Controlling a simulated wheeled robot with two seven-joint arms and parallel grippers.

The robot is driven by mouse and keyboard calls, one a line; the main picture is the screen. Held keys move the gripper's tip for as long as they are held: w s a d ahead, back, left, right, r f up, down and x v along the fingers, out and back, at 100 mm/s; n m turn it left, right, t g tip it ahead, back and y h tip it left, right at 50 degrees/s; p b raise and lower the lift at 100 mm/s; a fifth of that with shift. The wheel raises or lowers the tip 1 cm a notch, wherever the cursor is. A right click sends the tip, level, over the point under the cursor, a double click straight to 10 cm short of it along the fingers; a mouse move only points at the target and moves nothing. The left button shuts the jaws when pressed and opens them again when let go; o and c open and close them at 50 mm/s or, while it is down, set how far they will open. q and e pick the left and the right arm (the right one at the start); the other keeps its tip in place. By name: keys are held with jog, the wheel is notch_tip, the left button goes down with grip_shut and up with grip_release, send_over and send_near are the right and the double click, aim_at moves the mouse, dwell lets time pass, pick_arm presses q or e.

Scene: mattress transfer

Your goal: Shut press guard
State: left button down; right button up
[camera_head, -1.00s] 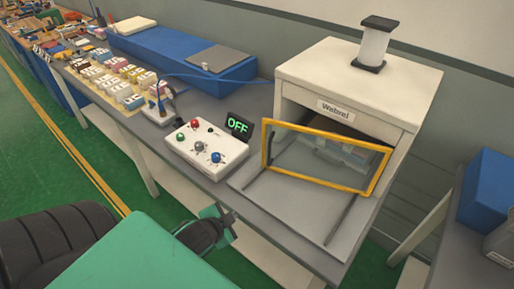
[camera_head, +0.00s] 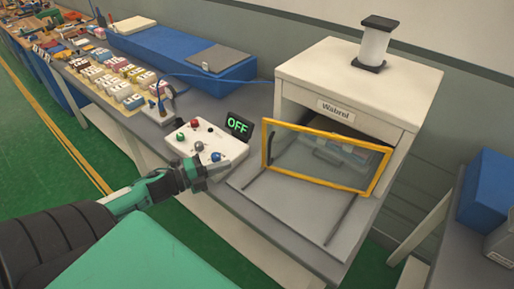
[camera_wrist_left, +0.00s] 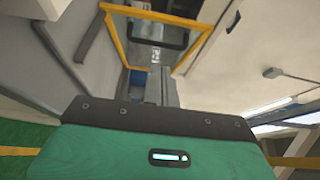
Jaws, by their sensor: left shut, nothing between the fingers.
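The press (camera_head: 340,90) is a white cabinet labelled "Wabrel" at the right of the head view. Its guard (camera_head: 320,158) is a clear panel in a yellow frame, standing out tilted in front of the press opening, over the grey base plate (camera_head: 290,205). The yellow frame also shows at the top of the left wrist view (camera_wrist_left: 118,45). My left gripper (camera_head: 203,172) is shut and empty. It is by the front edge of the control box, left of the base plate and apart from the guard. My right gripper is not in view.
The white control box (camera_head: 205,140) has coloured knobs, and a display (camera_head: 238,125) beside it reads "OFF". Small parts (camera_head: 110,78) and a long blue case (camera_head: 170,52) lie further left on the bench. A blue box (camera_head: 488,188) stands at far right.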

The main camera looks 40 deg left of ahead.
pick_arm(q)
jog(key=w+a+p+x, duration=0.1)
jog(key=p+x, duration=0.3)
jog(key=x, duration=0.8)
jog(key=shift+w+a+p, duration=0.3)
jog(key=shift+w+a, duration=0.15)
jog(key=shift+w, duration=0.05)
